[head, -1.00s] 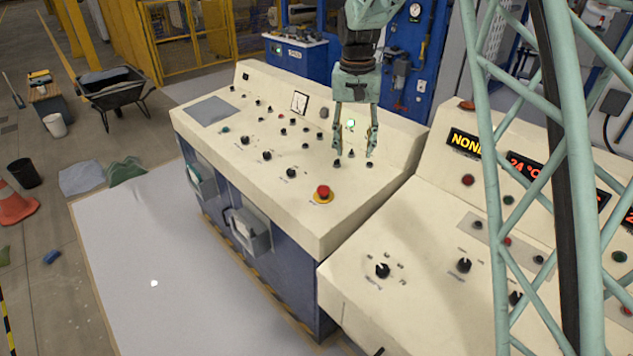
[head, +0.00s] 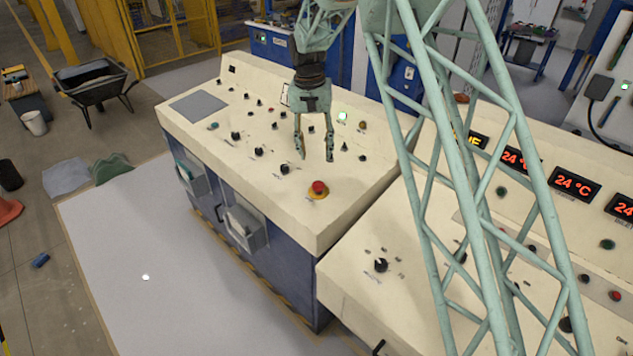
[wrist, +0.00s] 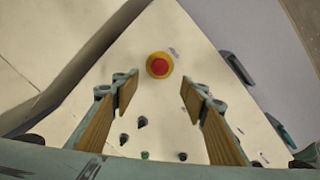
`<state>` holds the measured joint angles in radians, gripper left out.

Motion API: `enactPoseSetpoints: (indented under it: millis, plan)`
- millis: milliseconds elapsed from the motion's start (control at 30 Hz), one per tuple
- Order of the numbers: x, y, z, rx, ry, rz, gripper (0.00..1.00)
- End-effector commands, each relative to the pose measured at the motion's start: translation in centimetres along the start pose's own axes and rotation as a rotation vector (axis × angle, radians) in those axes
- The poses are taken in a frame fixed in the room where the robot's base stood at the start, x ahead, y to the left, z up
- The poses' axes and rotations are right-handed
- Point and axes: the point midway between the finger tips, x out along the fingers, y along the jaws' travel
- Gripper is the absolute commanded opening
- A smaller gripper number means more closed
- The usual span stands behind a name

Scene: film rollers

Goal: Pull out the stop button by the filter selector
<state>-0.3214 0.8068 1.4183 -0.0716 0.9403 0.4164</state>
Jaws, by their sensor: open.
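The red stop button (head: 318,187) sits on a yellow ring near the front right corner of the left console's sloped top. In the wrist view the button (wrist: 159,66) shows ahead, between the lines of the two fingers and just beyond their tips. My gripper (head: 316,157) is open and empty. It points down above the console, slightly behind the button in the head view, and is apart from it. A black selector knob (head: 285,169) is left of the button; its label is too small to read, so I cannot tell which knob is the filter selector.
Several small black knobs dot the left console (head: 241,180). A second console (head: 345,280) with a black rotary knob (head: 381,265) and red digital displays (head: 575,185) stands at right. My lattice arm link covers part of it. Open floor lies at left.

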Motion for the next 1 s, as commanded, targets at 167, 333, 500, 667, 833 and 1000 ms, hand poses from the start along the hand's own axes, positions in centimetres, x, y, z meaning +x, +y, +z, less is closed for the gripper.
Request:
enactPoseSetpoints:
  millis: [167,333,500,667,833,1000]
  plan:
    - [0.0,0.0,0.0,0.0,0.0,0.0,0.4]
    - [0.3,0.0,0.0,0.0,-0.001,0.0,0.4]
    - [1.3,0.1,0.1,0.0,-0.002,0.001,0.4]
    - [2.9,0.1,0.1,0.0,-0.002,0.001,0.4]
    - [5.1,0.1,0.1,0.0,-0.002,0.001,0.4]
    - [7.3,0.1,0.1,0.0,-0.001,0.0,0.4]
